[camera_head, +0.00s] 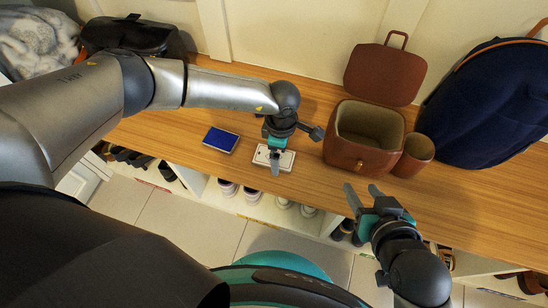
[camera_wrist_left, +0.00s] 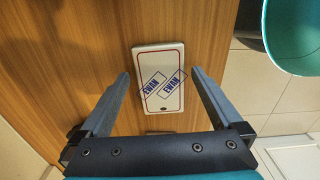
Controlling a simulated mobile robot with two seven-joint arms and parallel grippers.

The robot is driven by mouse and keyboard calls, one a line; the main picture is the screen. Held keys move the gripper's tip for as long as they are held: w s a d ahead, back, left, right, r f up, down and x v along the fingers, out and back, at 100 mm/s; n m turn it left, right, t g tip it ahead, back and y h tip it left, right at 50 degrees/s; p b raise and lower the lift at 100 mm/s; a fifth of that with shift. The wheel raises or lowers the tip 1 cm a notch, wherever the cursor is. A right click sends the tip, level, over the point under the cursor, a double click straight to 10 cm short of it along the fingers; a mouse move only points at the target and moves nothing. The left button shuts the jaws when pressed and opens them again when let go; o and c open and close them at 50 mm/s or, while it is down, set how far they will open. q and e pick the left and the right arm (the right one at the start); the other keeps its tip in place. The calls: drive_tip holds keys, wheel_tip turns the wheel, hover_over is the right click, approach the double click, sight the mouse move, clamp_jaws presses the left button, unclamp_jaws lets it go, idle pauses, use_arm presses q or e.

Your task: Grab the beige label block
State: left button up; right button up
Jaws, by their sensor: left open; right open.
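The beige label block (camera_head: 288,161) is a pale, flat rectangular block with a thin border line, lying on the wooden bench top. In the left wrist view the block (camera_wrist_left: 160,62) shows blue "EWAN" lettering and lies between the two finger lines. My left gripper (camera_head: 275,160) is open above the block and partly hides it in the head view. The open fingers (camera_wrist_left: 160,73) stand on either side of the block, with gaps visible. The height above it is hard to tell. My right gripper (camera_head: 363,191) is open and empty near the bench's front edge.
A blue block (camera_head: 221,140) lies left of the beige one. A brown box (camera_head: 358,157), a brown cup (camera_head: 416,152) and a navy backpack (camera_head: 490,105) stand to the right. A black bag (camera_head: 135,38) sits at the back left. Shoes fill cubbies below the bench.

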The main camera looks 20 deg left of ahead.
use_arm(q)
drive_tip(key=shift+f, duration=0.35)
drive_tip(key=shift+c, duration=0.2)
drive_tip(key=c, duration=1.2)
